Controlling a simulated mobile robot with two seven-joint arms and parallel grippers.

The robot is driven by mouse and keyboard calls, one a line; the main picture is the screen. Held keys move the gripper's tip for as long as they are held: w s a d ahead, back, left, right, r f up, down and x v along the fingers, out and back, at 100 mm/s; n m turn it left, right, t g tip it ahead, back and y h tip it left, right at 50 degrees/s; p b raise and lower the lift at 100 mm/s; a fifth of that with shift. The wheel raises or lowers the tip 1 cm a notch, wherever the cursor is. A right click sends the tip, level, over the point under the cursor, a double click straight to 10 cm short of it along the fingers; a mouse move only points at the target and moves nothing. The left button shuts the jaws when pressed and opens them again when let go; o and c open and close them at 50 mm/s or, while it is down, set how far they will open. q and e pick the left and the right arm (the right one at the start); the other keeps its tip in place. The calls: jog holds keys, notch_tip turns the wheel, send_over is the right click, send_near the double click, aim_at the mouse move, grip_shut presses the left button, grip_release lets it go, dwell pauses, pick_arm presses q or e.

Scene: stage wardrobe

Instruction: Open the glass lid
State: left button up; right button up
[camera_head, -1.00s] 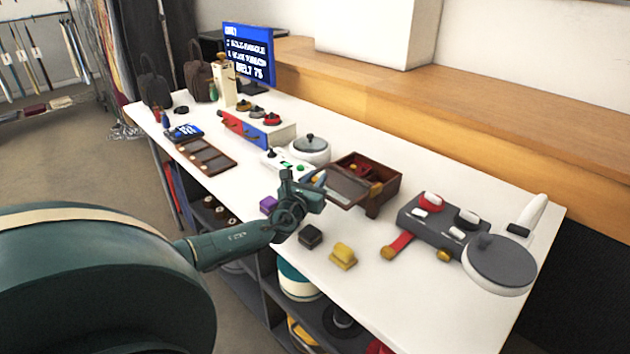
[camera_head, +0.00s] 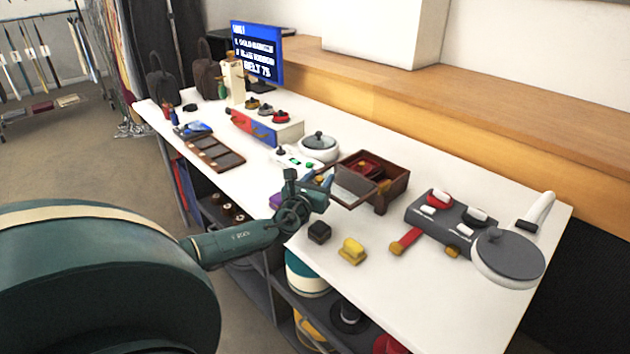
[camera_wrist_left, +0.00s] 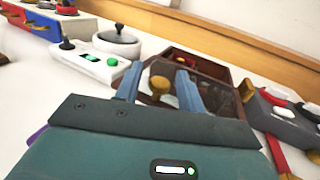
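A brown wooden box (camera_head: 396,188) stands on the white table. Its glass lid (camera_head: 354,187) is a brown-framed pane tilted at the box's near left side, and red contents show behind it. The lid also shows in the left wrist view (camera_wrist_left: 219,101), with a round gold knob (camera_wrist_left: 160,84). My left gripper (camera_head: 322,187) is at the lid's left edge. My right gripper is not in view.
A black block (camera_head: 319,232) and a yellow block (camera_head: 352,251) lie near the front edge. A white lidded pot (camera_head: 318,152) and a white button box (camera_head: 297,162) stand left of the box. A grey switch panel (camera_head: 420,214) is at the right.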

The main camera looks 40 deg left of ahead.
pick_arm(q)
jog(key=p+v, duration=0.1)
jog(key=v, duration=1.2)
